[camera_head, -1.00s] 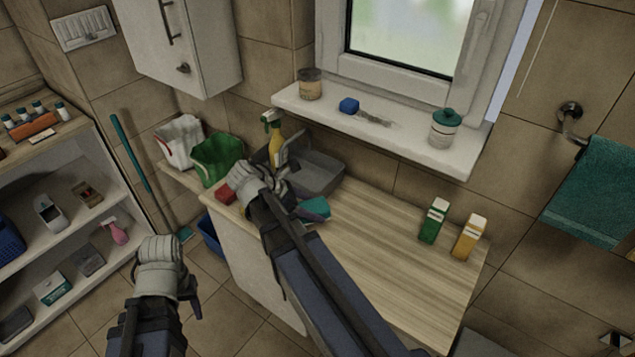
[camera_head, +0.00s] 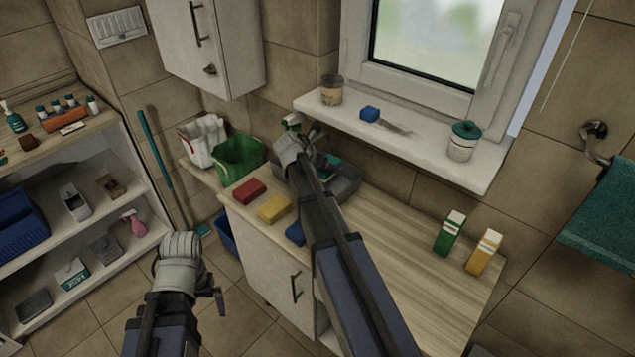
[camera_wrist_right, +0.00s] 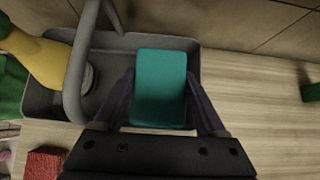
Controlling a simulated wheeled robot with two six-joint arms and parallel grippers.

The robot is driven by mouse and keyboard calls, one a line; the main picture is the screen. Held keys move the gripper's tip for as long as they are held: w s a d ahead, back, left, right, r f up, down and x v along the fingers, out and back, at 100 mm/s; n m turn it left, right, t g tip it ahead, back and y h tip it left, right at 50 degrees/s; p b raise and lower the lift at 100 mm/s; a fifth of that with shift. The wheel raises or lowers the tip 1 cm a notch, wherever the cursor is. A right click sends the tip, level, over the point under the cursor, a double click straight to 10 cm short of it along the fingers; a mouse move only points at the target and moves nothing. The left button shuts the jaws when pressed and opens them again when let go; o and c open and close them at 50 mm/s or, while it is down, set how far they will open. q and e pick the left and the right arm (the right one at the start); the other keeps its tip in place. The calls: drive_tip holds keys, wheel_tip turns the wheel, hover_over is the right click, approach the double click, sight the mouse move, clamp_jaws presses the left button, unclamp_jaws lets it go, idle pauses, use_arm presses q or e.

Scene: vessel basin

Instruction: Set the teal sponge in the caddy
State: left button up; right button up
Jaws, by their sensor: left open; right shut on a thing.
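The teal sponge (camera_wrist_right: 160,88) is between the two fingers of my right gripper (camera_wrist_right: 163,105), which is shut on it. In the right wrist view the sponge is above the right part of the grey caddy (camera_wrist_right: 203,62); I cannot tell whether it touches the bottom. In the head view the caddy (camera_head: 348,187) is on the counter, partly hidden by my right gripper (camera_head: 312,158), and part of the teal sponge (camera_head: 331,162) shows beside that gripper. My left gripper (camera_head: 188,290) is open and empty, low over the floor at the left.
A yellow spray bottle (camera_wrist_right: 40,62) and the caddy's arched handle (camera_wrist_right: 78,65) are left of the sponge. Red (camera_head: 250,191), yellow (camera_head: 273,209) and blue (camera_head: 295,233) sponges lie on the counter's front left. Green (camera_head: 449,233) and yellow (camera_head: 484,251) cartons stand at the right. The counter's middle is clear.

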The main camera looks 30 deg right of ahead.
drive_tip(key=shift+f+b, duration=4.8)
drive_tip(key=shift+f, duration=0.15)
drive_tip(key=shift+f, duration=0.25)
drive_tip(key=o, duration=1.4)
drive_tip(key=shift+r, duration=0.1)
drive_tip(key=shift+r, duration=0.1)
drive_tip(key=shift+r, duration=0.25)
drive_tip(key=shift+p+v, duration=4.25)
drive_tip(key=shift+v, duration=1.7)
